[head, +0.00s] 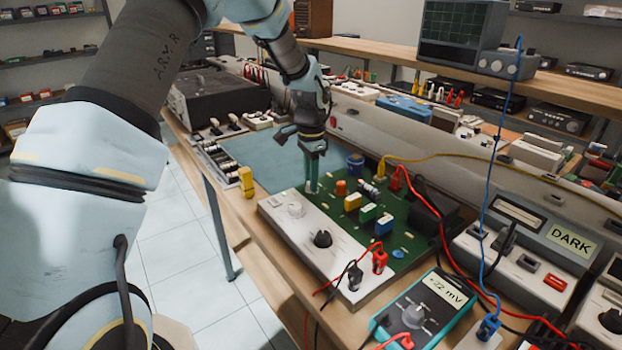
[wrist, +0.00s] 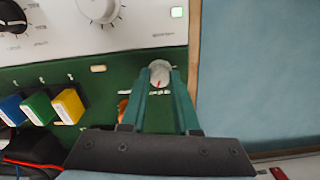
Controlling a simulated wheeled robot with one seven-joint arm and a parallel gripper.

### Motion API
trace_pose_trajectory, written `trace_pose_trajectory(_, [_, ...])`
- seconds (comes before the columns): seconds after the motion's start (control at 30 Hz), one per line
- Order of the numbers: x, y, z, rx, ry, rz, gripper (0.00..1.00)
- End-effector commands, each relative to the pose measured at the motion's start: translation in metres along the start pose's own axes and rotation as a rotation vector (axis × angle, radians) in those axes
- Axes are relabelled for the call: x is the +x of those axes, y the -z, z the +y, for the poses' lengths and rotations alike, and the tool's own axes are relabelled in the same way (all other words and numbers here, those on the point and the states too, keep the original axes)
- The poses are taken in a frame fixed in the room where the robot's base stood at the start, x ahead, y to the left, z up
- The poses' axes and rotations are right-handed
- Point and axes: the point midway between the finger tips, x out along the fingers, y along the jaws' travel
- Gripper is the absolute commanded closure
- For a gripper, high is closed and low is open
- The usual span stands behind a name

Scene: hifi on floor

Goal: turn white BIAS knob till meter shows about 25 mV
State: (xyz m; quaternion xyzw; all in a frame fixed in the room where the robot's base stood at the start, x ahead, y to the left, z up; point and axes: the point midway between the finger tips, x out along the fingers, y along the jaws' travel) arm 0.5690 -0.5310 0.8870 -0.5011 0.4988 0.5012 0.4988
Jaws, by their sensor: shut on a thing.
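My gripper (head: 311,186) reaches down to the far left end of the green circuit board (head: 333,205). In the wrist view its green fingers (wrist: 160,77) are closed around a small white knob (wrist: 158,70) with a red pointer mark. The print beside this knob is too small to read. In the head view the fingers hide the knob. The teal multimeter (head: 425,311) lies at the front right, and its display (head: 446,289) reads +22 mV.
A white panel borders the board, with a larger white knob (head: 295,210) and a black knob (head: 322,239). Yellow, green and blue blocks stand on the board. Red, black, yellow and blue leads cross the right side. A blue-grey mat (head: 257,156) lies clear behind.

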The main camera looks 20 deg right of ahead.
Motion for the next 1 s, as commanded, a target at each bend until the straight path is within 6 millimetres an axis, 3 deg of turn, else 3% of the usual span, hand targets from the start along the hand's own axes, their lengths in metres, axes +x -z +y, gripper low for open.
trace_pose_trajectory(0.43, [-0.0002, 0.0, -0.0002, 0.011, 0.0, 0.0, 1.0])
trace_pose_trajectory(0.47, [-0.0002, 0.0, -0.0002, 0.011, 0.0, 0.0, 0.7])
trace_pose_trajectory(0.7, [-0.0001, 0.0, -0.0002, 0.01, 0.0, 0.0, 0.43])
trace_pose_trajectory(1.0, [-0.0017, 0.0002, -0.0003, 0.01, 0.001, 0.001, 0.41])
